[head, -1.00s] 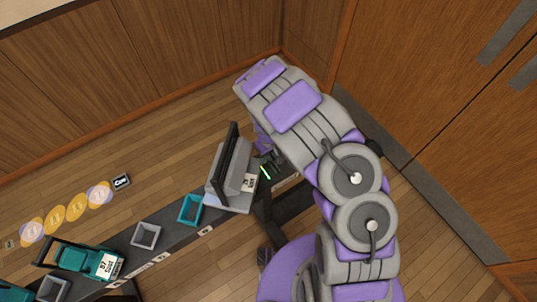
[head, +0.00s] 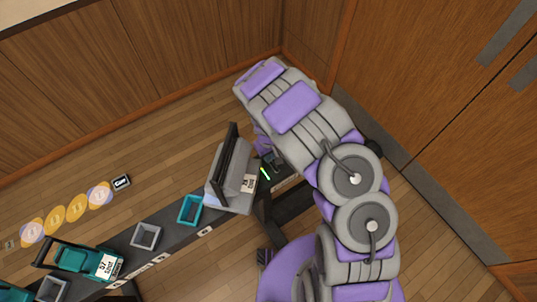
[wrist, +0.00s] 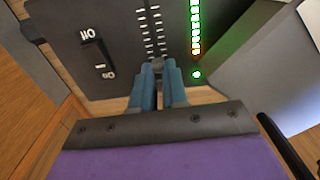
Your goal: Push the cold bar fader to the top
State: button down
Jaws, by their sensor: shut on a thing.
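In the wrist view, my gripper (wrist: 158,85) has its two blue fingers close together at the lower end of the ticked fader scale (wrist: 150,30) on a dark panel (wrist: 60,20). It is shut on a small grey fader knob (wrist: 158,62), mostly hidden between the fingertips. I cannot read a name on this fader. A column of lit green lights (wrist: 195,30), with yellow near its lower end, stands right of the scale. In the head view, the same green lights (head: 265,173) show beside my arm, and the gripper is largely hidden.
Left of the scale is a black switch (wrist: 98,55). A grey housing (wrist: 250,50) rises close on the right. Cabinet doors (head: 450,90) stand at the right.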

jog(key=shift+w+a+p, duration=0.35)
jog(key=shift+w, duration=0.15)
jog(key=c, duration=1.1)
grip_release()
jog(key=shift+a, duration=0.15)
jog(key=shift+c, duration=0.2)
jog(key=shift+w+r, duration=0.1)
jog(key=shift+r, duration=0.45)
notch_tip(320, 180, up, 16)
jog(key=p, duration=0.2)
jog(key=shift+r, duration=0.1)
